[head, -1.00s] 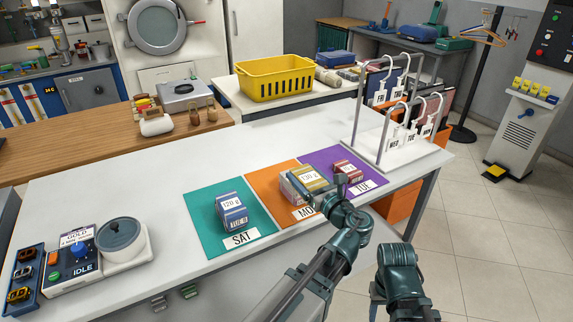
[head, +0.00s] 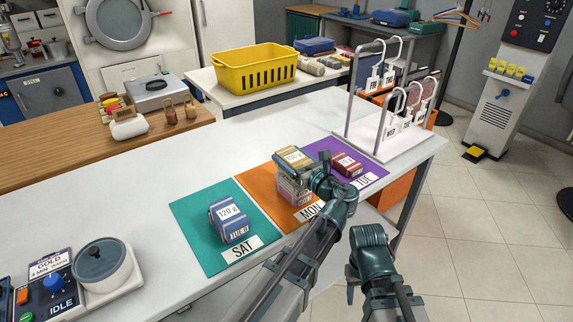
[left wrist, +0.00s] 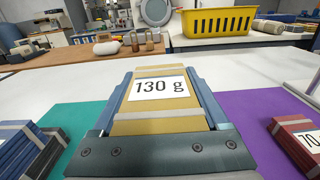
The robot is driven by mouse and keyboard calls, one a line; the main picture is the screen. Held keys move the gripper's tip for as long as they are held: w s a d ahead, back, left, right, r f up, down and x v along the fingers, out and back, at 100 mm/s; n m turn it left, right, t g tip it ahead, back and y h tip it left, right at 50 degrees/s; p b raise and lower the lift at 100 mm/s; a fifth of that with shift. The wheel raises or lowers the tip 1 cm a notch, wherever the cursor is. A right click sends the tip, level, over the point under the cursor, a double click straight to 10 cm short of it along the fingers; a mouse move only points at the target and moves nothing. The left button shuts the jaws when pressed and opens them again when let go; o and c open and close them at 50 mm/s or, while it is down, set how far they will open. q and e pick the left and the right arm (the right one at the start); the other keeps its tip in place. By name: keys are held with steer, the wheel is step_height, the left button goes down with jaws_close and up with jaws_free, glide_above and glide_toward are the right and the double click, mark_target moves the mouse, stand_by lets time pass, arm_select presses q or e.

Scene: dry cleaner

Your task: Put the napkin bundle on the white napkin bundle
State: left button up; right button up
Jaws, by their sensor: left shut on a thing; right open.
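My left gripper (head: 312,172) is shut on the mustard-yellow napkin bundle (head: 289,156) labelled 130 g. The yellow bundle also shows between the fingers in the left wrist view (left wrist: 157,105). The white napkin bundle (head: 291,190), pale with a pinkish tint, is on the orange MON mat (head: 262,190). The yellow bundle appears above it in the head view; I cannot tell whether they touch. The white bundle is hidden in the left wrist view. My right gripper (head: 368,240) is open and empty, off the table's front edge.
A dark red bundle (head: 347,163) sits on the purple TUE mat (head: 318,149). A white rack (head: 392,140) stands at the table's right end. The table behind the mats is clear.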

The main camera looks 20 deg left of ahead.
arm_select(q)
steer(key=shift+f+b, duration=0.5)
steer(key=shift+f, duration=0.45)
steer(key=shift+r, duration=0.1)
arm_select(e)
steer(key=shift+w+a+f, duration=0.1)
steer(key=shift+a+f, duration=0.15)
steer(key=shift+f, duration=0.6)
arm_select(q)
steer(key=o, duration=1.4)
steer(key=shift+c, duration=0.2)
arm_select(e)
steer(key=shift+f, duration=0.15)
